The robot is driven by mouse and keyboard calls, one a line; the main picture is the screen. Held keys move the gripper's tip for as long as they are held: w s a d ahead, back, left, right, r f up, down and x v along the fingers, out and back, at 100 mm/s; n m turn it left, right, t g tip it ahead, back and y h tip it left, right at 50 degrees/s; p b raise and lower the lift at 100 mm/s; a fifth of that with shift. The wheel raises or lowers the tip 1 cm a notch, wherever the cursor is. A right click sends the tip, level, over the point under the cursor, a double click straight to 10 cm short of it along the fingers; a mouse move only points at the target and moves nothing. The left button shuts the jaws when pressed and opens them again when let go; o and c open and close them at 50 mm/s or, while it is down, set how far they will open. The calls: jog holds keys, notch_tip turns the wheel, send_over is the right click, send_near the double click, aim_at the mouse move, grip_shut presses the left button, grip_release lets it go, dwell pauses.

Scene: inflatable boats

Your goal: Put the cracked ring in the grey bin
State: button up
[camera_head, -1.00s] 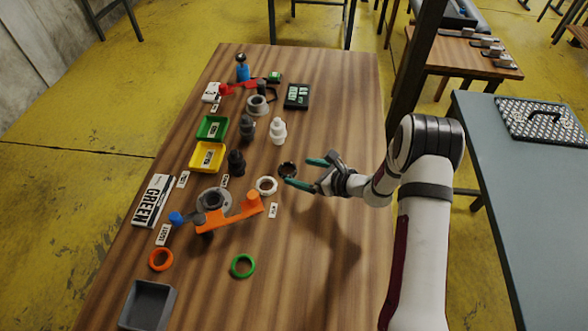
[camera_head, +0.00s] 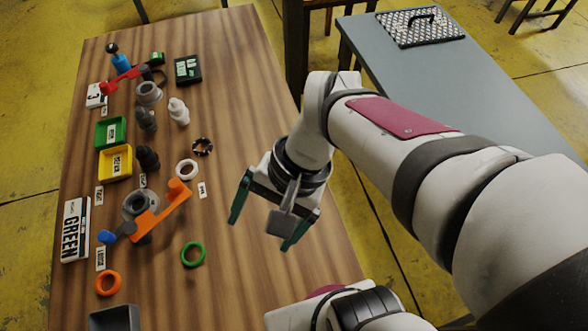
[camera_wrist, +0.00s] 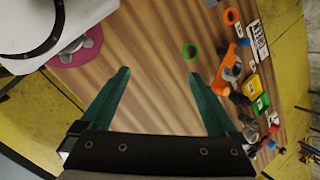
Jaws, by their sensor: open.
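Several rings lie on the wooden table (camera_head: 235,80). A dark ring (camera_head: 210,153) has light, broken-looking patches around it. A white ring (camera_head: 179,169), a green ring (camera_head: 184,256) and an orange ring (camera_head: 99,284) look whole at this size, so I cannot tell for certain which is cracked. The grey bin (camera_head: 115,319) is at the bottom left, partly cut off by the picture edge. My gripper (camera_head: 259,235) is open and empty above the table, right of the green ring. In the wrist view, the green ring (camera_wrist: 188,54) lies beyond my gripper (camera_wrist: 158,76).
Yellow (camera_head: 115,163) and green (camera_head: 110,132) trays, dark and white fittings and a GREEN box (camera_head: 75,230) crowd the left side. The table's right side is mostly clear.

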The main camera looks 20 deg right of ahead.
jog(key=shift+o, duration=0.3)
jog(key=s+d+n+h, duration=0.2)
jog(key=s+d+h, duration=0.1)
jog(key=s+d, duration=0.1)
jog(key=shift+d+t, duration=0.4)
jog(key=shift+d, duration=0.05)
jog(key=shift+f, duration=0.1)
jog(key=n+t+h, duration=0.1)
jog(key=n+t, duration=0.1)
jog(key=n, duration=0.8)
send_over(203, 148)
jog(key=s+d, duration=0.1)
jog(key=s, duration=0.2)
notch_tip(203, 148, down, 6)
jog(key=f, duration=0.5)
jog(key=w+f, duration=0.1)
jog(key=f, duration=0.4)
jog(key=w+f, duration=0.1)
jog(key=f, duration=0.4)
jog(key=shift+w+a+f, duration=0.25)
jog(key=shift+a, duration=0.15)
